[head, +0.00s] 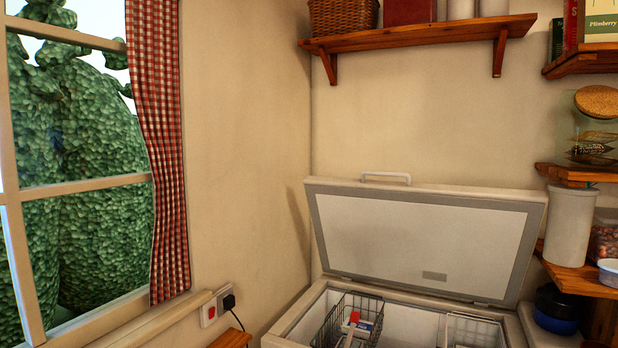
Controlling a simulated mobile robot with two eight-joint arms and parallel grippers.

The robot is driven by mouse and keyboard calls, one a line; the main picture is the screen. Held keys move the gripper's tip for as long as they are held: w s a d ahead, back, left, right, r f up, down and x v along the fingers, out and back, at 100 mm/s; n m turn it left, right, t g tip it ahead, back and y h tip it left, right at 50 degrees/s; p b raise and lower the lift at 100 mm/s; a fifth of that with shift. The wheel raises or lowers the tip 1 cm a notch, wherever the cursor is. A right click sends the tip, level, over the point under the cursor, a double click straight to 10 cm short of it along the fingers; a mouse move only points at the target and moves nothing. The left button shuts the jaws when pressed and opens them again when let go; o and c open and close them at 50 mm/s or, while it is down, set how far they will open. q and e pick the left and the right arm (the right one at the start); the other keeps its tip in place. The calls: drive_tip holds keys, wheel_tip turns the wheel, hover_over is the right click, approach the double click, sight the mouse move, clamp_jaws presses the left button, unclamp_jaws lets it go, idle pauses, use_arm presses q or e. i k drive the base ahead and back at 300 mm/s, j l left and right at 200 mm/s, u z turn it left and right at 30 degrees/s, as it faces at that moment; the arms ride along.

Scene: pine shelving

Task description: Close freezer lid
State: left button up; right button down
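The chest freezer's lid (420,240) stands open, tilted back near the wall, with its pale inner panel and grey seal facing me. A white handle (386,178) sits on the lid's top edge, left of its middle. The white freezer body (298,314) shows at the bottom of the head view, cut off by the lower edge. Inside are a wire basket (335,318) with packages at the left and another basket (473,330) at the right. Neither of my grippers shows in the head view.
A pine shelf (420,38) with a wicker basket (343,16) hangs above the lid. Pine shelves (577,281) with a white canister (570,225) and jars stand close to the lid's right side. A window and checked curtain (160,150) are at the left.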

sight(478, 243)
drive_tip(key=i+l+u, duration=0.7)
drive_tip(key=i+l, duration=0.1)
